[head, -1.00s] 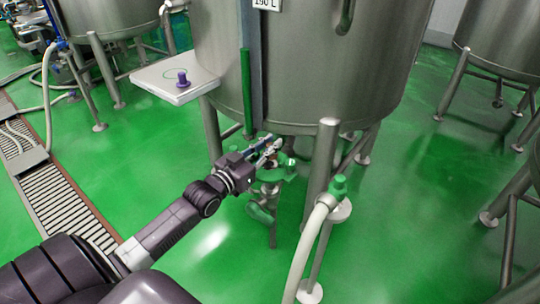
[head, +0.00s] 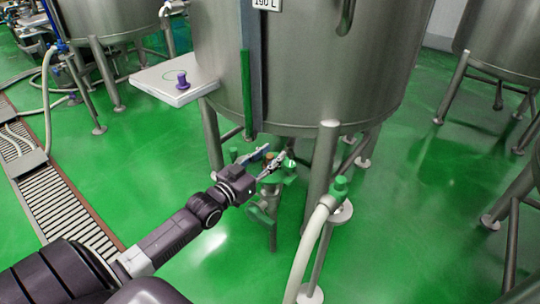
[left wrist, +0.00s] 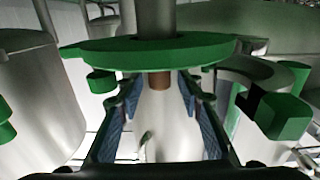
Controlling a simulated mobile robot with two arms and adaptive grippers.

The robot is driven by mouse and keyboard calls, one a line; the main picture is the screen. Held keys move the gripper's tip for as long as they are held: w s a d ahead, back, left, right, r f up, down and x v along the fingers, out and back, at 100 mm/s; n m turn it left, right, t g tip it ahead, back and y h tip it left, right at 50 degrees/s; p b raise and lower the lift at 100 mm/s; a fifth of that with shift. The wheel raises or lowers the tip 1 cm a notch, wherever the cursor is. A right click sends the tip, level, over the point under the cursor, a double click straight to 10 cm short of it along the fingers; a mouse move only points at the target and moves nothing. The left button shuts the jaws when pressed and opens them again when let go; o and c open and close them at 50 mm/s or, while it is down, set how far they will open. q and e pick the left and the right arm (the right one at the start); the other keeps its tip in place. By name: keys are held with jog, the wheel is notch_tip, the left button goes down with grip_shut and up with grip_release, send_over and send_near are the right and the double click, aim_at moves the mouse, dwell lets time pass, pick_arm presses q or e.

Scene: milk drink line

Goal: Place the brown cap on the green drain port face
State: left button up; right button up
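The green drain port face (left wrist: 110,55) is a wide green disc at the top of the left wrist view, under a grey pipe. The small brown cap (left wrist: 159,81) shows against its underside, near the middle; I cannot tell how firmly it sits. My left gripper (head: 267,156) is open beneath the tank, at the green drain fittings (head: 289,166). In the left wrist view its two blue-padded fingers stand on either side below the cap, with a gap to it on each side. My right gripper is not in view.
The steel tank (head: 310,70) stands above on legs (head: 322,175) close to my arm. A white hose (head: 305,255) with a green fitting (head: 340,188) is to the right. A side shelf (head: 150,78) carries a purple knob (head: 182,80).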

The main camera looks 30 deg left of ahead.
pick_arm(q)
jog(key=shift+s+r, duration=0.1)
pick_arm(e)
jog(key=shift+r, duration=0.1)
